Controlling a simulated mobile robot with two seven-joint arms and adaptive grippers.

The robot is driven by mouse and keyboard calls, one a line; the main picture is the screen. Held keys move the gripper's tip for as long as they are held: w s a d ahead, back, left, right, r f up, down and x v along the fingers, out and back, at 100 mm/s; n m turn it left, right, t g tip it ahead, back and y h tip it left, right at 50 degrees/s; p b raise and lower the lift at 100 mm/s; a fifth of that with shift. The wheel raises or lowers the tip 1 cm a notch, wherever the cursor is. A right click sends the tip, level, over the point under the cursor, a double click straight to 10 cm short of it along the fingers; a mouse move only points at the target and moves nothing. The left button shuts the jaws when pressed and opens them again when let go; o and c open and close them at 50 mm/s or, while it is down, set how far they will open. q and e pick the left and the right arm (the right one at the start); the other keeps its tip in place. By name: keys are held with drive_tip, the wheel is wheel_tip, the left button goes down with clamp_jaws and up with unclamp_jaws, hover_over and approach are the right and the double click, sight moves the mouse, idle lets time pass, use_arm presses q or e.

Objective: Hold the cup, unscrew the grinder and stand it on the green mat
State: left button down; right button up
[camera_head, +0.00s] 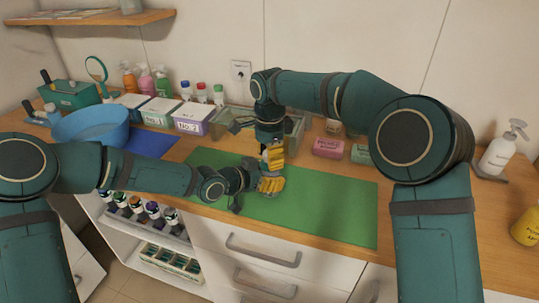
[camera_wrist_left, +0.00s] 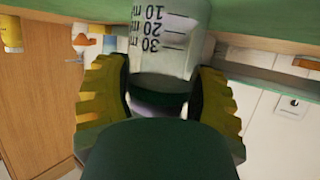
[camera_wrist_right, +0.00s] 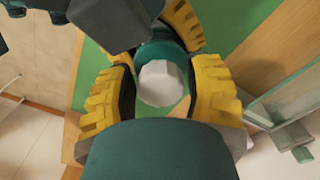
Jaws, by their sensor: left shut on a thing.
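The clear cup (camera_wrist_left: 160,45), with dark 10, 20 and 30 ml marks, is between the fingers of my left gripper (camera_wrist_left: 162,92). My left gripper (camera_head: 268,183) is shut on it over the green mat (camera_head: 335,208). My right gripper (camera_head: 272,155) points down from directly above, close to the left fingers. In the right wrist view, a white faceted top (camera_wrist_right: 161,82), seemingly of the grinder, lies between the right fingers (camera_wrist_right: 162,100). Narrow gaps show on both sides, so they look open around it. A teal part is behind it. In the head view the grippers mostly hide cup and grinder.
A clear tray (camera_head: 296,130) stands just behind the grippers. Pink (camera_head: 328,147) and green boxes are right of it. Labelled bins (camera_head: 193,118) and a blue bowl (camera_head: 92,126) stand left. A pump bottle (camera_head: 502,152) is far right. The mat's right half is clear.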

clamp_jaws()
drive_tip(key=n, duration=0.4)
drive_tip(key=shift+s, duration=0.1)
idle(0.9)
drive_tip(key=shift+o, duration=2.2)
unclamp_jaws()
drive_tip(key=shift+r, duration=0.1)
